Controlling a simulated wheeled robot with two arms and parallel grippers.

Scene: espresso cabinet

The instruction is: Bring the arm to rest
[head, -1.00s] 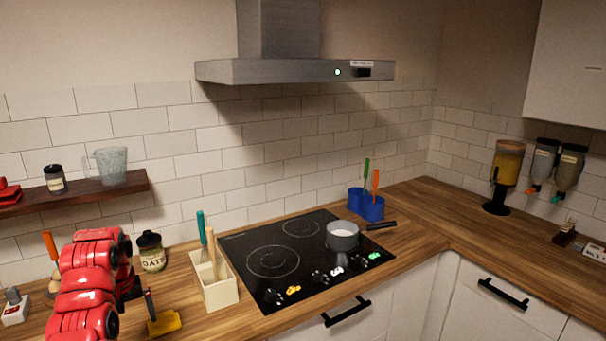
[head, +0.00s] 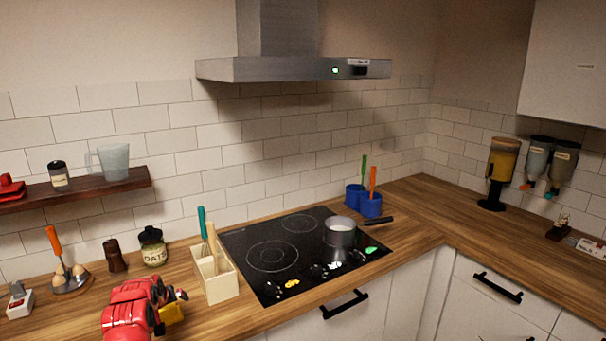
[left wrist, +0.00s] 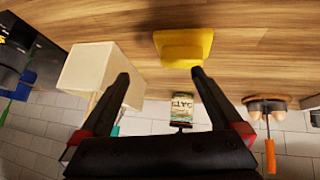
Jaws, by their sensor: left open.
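My left arm comes in low at the left in the head view, its red links above the near counter. My left gripper (left wrist: 160,85) shows in the left wrist view with its two black fingers wide apart and nothing between them. A yellow object (left wrist: 184,48) lies on the counter beyond the fingertips; in the head view the arm partly hides it (head: 172,314). My right gripper is not in view.
A cream utensil holder (head: 218,284) stands right of my arm, beside the black hob (head: 290,262) with a pot (head: 341,233). An oats jar (head: 153,248), a dark shaker (head: 115,257) and a round wooden stand (head: 70,282) line the back. A shelf (head: 90,186) hangs above.

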